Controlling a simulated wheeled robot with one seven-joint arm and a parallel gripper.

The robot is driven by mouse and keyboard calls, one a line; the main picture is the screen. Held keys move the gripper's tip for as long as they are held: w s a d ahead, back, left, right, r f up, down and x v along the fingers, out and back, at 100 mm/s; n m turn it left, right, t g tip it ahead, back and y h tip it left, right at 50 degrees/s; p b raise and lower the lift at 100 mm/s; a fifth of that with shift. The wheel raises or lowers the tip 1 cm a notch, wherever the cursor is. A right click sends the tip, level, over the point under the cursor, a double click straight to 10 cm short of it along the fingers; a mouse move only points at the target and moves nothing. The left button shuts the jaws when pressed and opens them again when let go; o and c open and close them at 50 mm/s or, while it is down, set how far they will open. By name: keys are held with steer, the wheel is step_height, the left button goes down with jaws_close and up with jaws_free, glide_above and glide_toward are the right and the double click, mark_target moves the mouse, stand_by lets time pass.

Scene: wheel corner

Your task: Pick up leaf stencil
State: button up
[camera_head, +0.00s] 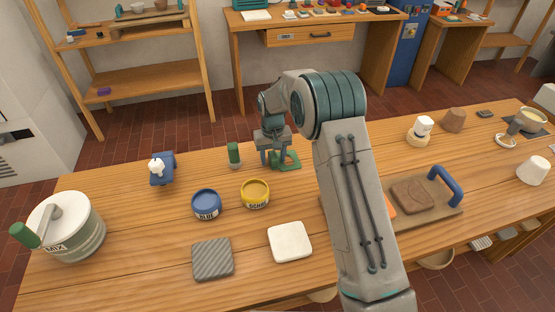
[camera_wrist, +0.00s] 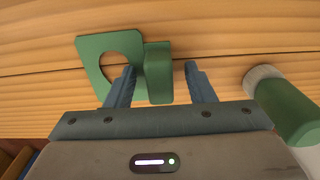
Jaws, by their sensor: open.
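The leaf stencil (camera_head: 292,160) is a green flat plate with a raised green block, on the wooden table at the far edge of the work area. In the wrist view the stencil (camera_wrist: 92,48) shows a rounded cut-out in its plate, and its raised block (camera_wrist: 158,72) stands between my fingers. My gripper (camera_head: 274,158) points down over it and is open. In the wrist view my gripper (camera_wrist: 160,82) has its left finger close beside the block and a wider gap on the right. I cannot tell whether the left finger touches it.
A green-handled tool with a pale end (camera_wrist: 287,108) lies close to the right finger; a green cylinder (camera_head: 234,154) stands left of my gripper. Blue (camera_head: 206,205) and yellow (camera_head: 255,194) jars stand nearer. A mixing pot (camera_head: 75,228) is at the left.

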steer(key=c, duration=1.1)
jaws_close()
steer(key=shift+r, duration=0.1)
